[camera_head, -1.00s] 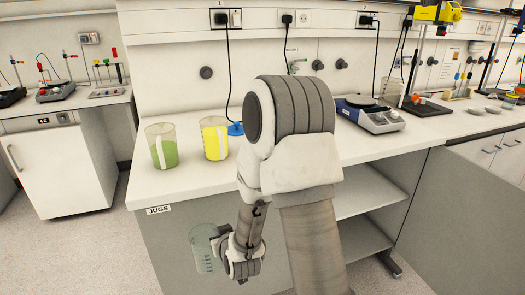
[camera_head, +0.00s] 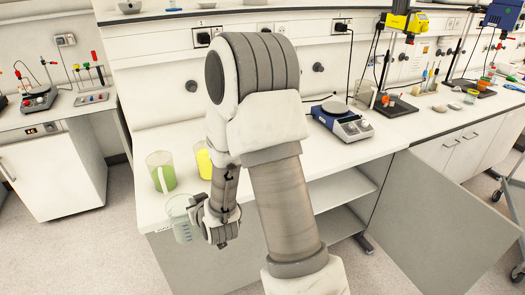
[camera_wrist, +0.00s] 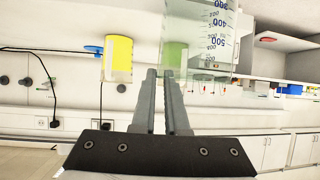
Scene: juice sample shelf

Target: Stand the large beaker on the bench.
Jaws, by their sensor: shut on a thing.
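The large beaker (camera_head: 181,221) is clear with graduation marks. My gripper (camera_head: 194,208) is shut on it and holds it in the air; it looks about upright in the head view. There the beaker overlaps the front edge of the white bench (camera_head: 262,172), below the green jug; whether it is over the top or in front of it I cannot tell. In the wrist view the beaker (camera_wrist: 222,45) is at the top, beyond my fingertips (camera_wrist: 163,73), and its upper part is cut off.
A jug of green liquid (camera_head: 161,172) and a jug of yellow liquid (camera_head: 204,163), partly behind my arm, stand on the bench near the beaker. A hotplate (camera_head: 342,121) stands farther right. Open shelves (camera_head: 325,187) are under the bench.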

